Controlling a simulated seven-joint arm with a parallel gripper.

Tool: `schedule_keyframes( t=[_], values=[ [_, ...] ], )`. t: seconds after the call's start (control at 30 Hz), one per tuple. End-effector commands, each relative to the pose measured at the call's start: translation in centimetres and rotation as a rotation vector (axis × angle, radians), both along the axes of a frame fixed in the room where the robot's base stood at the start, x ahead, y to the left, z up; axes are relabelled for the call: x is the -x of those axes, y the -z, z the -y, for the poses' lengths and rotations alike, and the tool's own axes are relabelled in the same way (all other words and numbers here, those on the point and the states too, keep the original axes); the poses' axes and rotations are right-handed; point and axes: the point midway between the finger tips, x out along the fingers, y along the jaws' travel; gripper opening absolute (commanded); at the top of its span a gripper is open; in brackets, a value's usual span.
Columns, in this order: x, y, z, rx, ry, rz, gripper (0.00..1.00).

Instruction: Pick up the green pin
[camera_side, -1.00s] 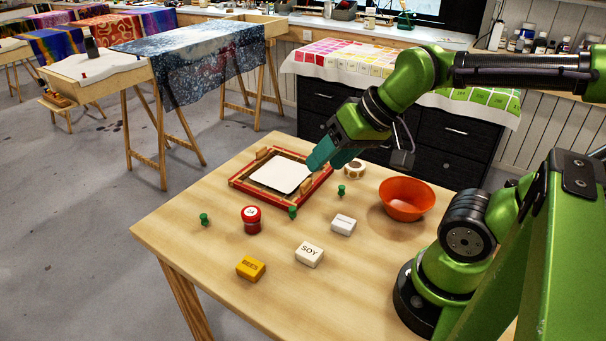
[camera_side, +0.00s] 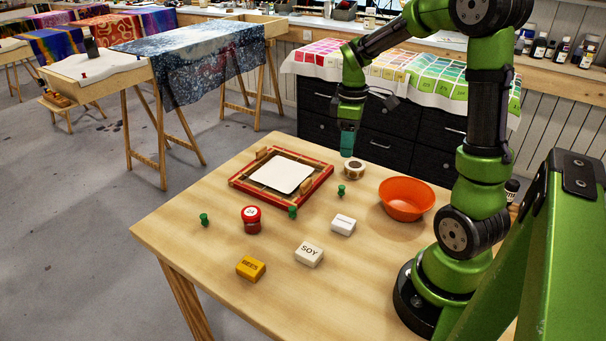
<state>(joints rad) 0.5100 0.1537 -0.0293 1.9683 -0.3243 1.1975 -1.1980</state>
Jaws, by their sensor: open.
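Three green pins stand apart on the wooden table (camera_side: 180,235). One green pin (camera_side: 204,219) is at the left, another green pin (camera_side: 293,212) is by the front corner of the red frame, and a third green pin (camera_side: 341,190) is right of the frame. My gripper (camera_side: 347,152) points down above the back of the table, close to the tape roll in the picture and behind the third pin. It is open and appears empty. Its fingers show edge-on, so the gap between them is hidden.
A red frame (camera_side: 240,186) with a white sheet lies at the back. A tape roll (camera_side: 354,169), an orange bowl (camera_side: 407,199), a red jar (camera_side: 251,220), a white block (camera_side: 343,225), a SOY block (camera_side: 309,254) and a yellow block (camera_side: 250,268) stand around the pins. The front left is clear.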

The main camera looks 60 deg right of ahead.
Motion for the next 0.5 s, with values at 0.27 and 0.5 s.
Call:
schedule_keyframes(
  t=[0.27,0.5],
  values=[
    [0.1,6.3,-0.1,-0.004,0.002,-0.006,0.5],
    [0.0,9.2,-0.1,-0.002,0.003,-0.002,0.5]
  ],
)
